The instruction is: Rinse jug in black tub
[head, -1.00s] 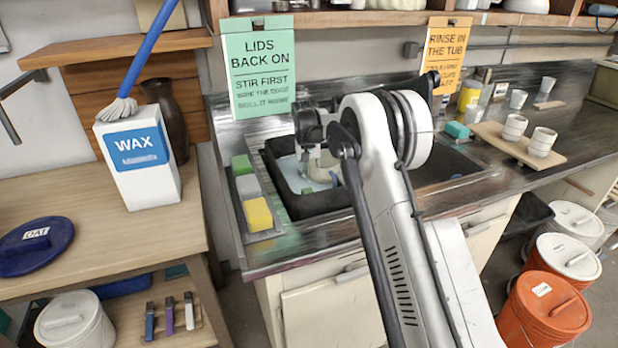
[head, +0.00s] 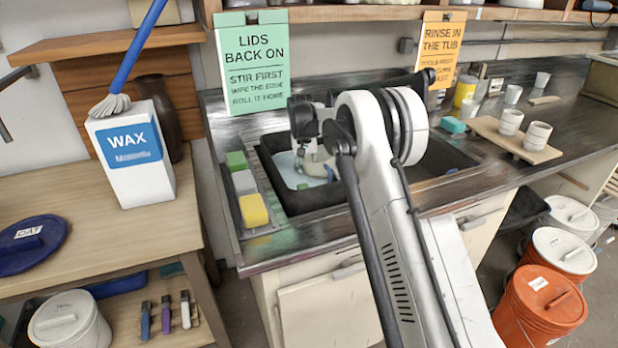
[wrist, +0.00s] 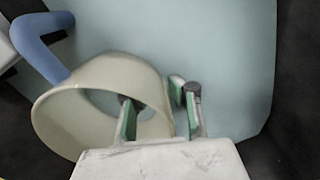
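The jug (wrist: 88,75) is cream with a blue handle (wrist: 42,50). In the wrist view its round mouth faces the camera, and it appears tilted. In the head view the jug (head: 322,160) is inside the black tub (head: 297,205), which holds pale blue water (head: 286,168). My gripper (wrist: 160,105) straddles the jug's wall, one green-padded finger inside the mouth and the other outside. The fingers stand apart with a visible gap, so it looks open. In the head view my wrist and arm partly hide the jug and tub.
Green, grey and yellow sponges (head: 253,210) line the tub's left side. A board with two cups (head: 510,122) and a teal block (head: 452,125) lie to the right. A wax box (head: 130,155) stands on the left bench. Lidded buckets (head: 540,305) stand on the floor at right.

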